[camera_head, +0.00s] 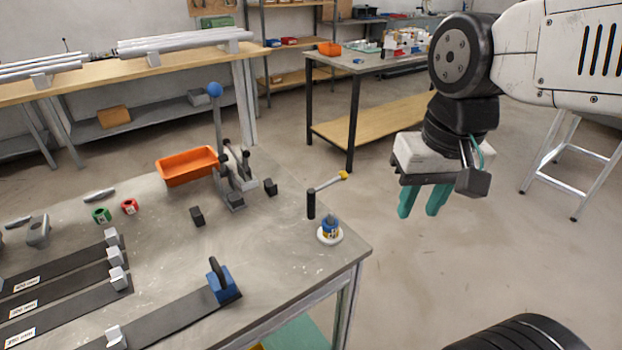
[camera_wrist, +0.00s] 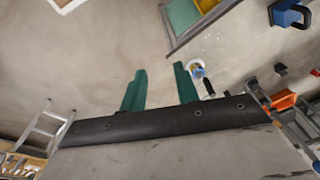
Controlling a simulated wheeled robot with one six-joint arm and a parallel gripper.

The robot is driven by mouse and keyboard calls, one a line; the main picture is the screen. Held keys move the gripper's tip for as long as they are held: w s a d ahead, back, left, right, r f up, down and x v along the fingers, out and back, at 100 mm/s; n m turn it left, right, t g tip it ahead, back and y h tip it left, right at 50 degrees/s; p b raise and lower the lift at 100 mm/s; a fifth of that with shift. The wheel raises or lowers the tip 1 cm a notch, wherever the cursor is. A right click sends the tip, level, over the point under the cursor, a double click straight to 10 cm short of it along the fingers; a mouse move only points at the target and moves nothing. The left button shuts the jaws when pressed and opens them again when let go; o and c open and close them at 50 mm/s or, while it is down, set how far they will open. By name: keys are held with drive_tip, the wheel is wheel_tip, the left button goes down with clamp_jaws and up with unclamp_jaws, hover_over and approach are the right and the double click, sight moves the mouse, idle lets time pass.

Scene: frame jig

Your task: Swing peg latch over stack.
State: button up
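The peg latch is a black upright post (camera_head: 311,205) with a thin grey arm (camera_head: 328,184) ending in a yellow tip (camera_head: 343,176). The arm points to the back right, away from the stack. The stack (camera_head: 329,230) stands just in front of the post, near the table's right corner. It has a white round base, with blue and a little yellow above. The stack (camera_wrist: 197,69) and black post (camera_wrist: 208,88) also show small in the wrist view. My gripper (camera_head: 418,214) hangs right of the table, apart from both, its teal fingers (camera_wrist: 159,68) open and empty.
The grey table (camera_head: 270,230) also holds a blue clamp block (camera_head: 222,284), a lever clamp with a blue knob (camera_head: 215,90), an orange bin (camera_head: 188,166) and small black blocks (camera_head: 197,216). Open floor lies right of the table. A ladder (camera_head: 570,165) stands far right.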

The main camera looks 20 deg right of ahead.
drive_tip(key=w+a+m, duration=0.1)
drive_tip(key=w+m, duration=0.5)
drive_tip(key=w, duration=0.7)
drive_tip(key=m, duration=0.6)
approach(334, 179)
drive_tip(key=shift+t+y, duration=0.3)
drive_tip(key=shift+y, duration=0.1)
drive_tip(key=f, duration=0.7)
drive_tip(key=shift+w+d+f, duration=0.1)
drive_tip(key=shift+w, duration=0.3)
drive_tip(key=shift+w+f, duration=0.1)
drive_tip(key=shift+f, duration=0.45)
clamp_jaws()
